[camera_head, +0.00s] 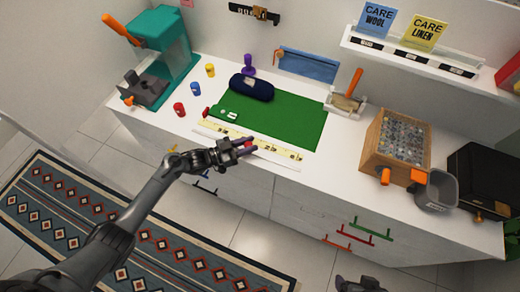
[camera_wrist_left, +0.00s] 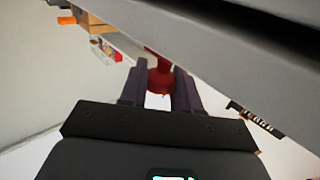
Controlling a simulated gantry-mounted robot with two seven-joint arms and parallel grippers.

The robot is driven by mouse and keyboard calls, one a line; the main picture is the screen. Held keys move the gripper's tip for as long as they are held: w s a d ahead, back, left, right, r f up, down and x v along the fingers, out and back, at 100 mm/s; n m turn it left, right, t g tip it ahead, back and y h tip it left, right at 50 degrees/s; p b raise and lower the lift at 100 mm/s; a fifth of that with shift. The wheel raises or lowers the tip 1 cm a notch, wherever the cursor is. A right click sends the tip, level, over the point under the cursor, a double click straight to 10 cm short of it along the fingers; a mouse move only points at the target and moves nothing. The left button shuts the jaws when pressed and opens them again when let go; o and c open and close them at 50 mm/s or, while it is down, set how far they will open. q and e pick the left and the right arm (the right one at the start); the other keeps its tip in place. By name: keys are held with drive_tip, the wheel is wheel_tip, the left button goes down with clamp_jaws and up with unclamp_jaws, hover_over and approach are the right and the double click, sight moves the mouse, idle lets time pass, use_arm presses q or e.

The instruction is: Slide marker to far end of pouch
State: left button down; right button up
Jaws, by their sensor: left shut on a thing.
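My left gripper (camera_head: 245,147) is over the yellow ruler strip (camera_head: 280,149) at the front of the counter. It is shut on a small red piece, probably the marker (camera_wrist_left: 160,76), seen between the fingers in the left wrist view. In the head view the fingers mostly hide this piece. A dark navy pouch (camera_head: 251,88) with a small white label lies on the back left of the green mat (camera_head: 285,115), behind the strip. A dark part of my right arm (camera_head: 360,285) shows at the bottom edge; its fingers cannot be made out.
A red knob (camera_head: 206,112) stands at the strip's left end. Small red (camera_head: 179,109), blue (camera_head: 195,89) and yellow (camera_head: 210,70) pieces stand farther left. A wooden box (camera_head: 398,145) and grey cup (camera_head: 436,190) stand right. The mat's right part is clear.

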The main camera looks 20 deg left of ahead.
use_arm(q)
drive_tip(key=a+b, duration=0.1)
drive_tip(key=a, duration=0.5)
drive_tip(key=a+b, duration=0.1)
drive_tip(key=a, duration=0.2)
drive_tip(key=shift+w+r+b, duration=0.15)
drive_tip(key=shift+r+b, duration=0.15)
drive_tip(key=shift+r, duration=0.05)
drive_tip(key=shift+a+r, duration=0.1)
drive_tip(key=shift+a, duration=0.6)
drive_tip(key=c, duration=1.1)
unclamp_jaws()
drive_tip(key=shift+o, duration=1)
drive_tip(key=shift+a, duration=0.1)
drive_tip(key=shift+s+f, duration=0.2)
drive_tip(key=shift+f, duration=0.05)
